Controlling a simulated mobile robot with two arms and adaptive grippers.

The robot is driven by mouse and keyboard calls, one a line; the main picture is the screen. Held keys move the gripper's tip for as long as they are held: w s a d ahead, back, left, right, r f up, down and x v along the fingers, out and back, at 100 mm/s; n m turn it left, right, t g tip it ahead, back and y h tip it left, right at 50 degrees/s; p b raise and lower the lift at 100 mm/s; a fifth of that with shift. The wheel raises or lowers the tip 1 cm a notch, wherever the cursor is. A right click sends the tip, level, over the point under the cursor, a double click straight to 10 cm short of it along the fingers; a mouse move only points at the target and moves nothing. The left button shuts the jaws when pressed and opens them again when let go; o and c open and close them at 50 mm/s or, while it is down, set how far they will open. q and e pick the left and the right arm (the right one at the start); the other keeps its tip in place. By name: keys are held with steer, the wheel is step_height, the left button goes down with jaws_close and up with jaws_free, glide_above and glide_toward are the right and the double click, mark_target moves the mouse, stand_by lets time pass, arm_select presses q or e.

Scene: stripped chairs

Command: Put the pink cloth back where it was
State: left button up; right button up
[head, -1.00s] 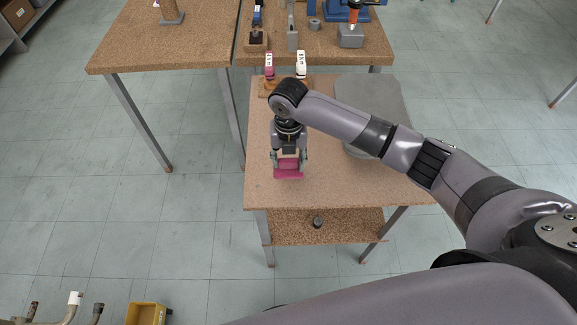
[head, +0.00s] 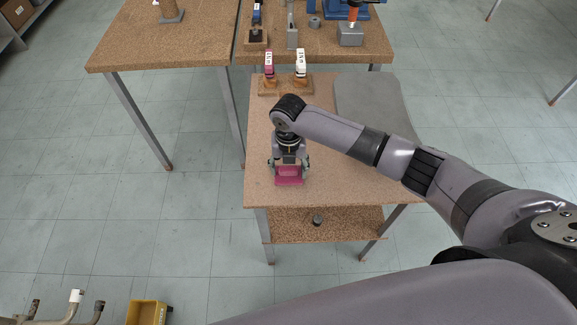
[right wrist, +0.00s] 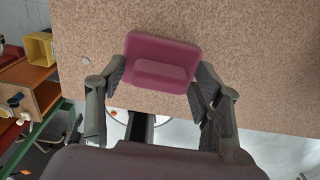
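The pink cloth (head: 289,175) is a small folded pad with a raised ridge across its middle. It is at the front left of the small brown table (head: 350,190). My right gripper (head: 289,168) points down at it with one finger at each side. In the right wrist view the pink cloth (right wrist: 158,50) spans the gap between the fingers of the right gripper (right wrist: 160,80), which look closed on its side edges. I cannot tell whether its underside touches the tabletop. My left gripper is not in view.
A grey mat (head: 372,98) covers the table's back right. Two small wooden stands carry a red-pink piece (head: 269,64) and a white piece (head: 300,64) at the back. A lower shelf (head: 345,229) holds a small dark object (head: 317,220). The tabletop around the cloth is clear.

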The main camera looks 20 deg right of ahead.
mark_target(289, 167)
steer(key=shift+o, duration=0.2)
steer(key=shift+r, duration=0.3)
step_height(289, 167, up, 12)
steer(key=b, duration=0.1)
steer(key=shift+f, duration=0.15)
steer(key=shift+d, duration=0.1)
